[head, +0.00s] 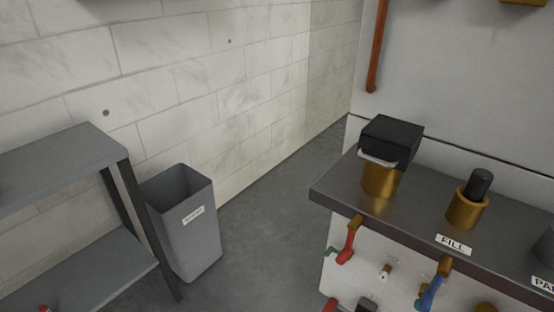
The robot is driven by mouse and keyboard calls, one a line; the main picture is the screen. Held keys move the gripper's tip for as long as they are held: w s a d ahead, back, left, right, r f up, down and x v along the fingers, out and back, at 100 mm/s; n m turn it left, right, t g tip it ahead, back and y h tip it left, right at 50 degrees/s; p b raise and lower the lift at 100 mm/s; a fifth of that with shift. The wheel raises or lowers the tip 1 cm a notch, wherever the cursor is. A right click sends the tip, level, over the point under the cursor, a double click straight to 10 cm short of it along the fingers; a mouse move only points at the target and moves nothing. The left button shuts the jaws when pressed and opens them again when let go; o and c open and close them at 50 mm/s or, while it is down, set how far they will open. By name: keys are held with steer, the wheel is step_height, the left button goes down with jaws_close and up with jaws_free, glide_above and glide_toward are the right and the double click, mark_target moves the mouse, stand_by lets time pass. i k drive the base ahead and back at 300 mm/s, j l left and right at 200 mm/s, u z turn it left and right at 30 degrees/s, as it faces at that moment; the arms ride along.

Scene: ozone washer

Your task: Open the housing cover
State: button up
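A black box-shaped part (391,139) sits on top of a brass cylinder (381,181) near the left end of the washer's grey counter; it may be the housing cover. A pale band or lip (377,160) runs along its lower front edge. I see no gap between the black part and the brass one. A second brass fitting (466,210) with a black cylindrical top (480,184) stands to its right, behind the FILL label (454,244). My gripper is not in view.
The grey counter (335,189) overhangs a white front with a red-handled valve (347,245) and a blue-handled valve (431,292). An orange pipe (377,50) hangs behind. A grey bin (193,239) and a grey shelf (60,168) stand left. Open floor (262,235) lies between.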

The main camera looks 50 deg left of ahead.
mark_target(372, 147)
steer(key=u, duration=1.7)
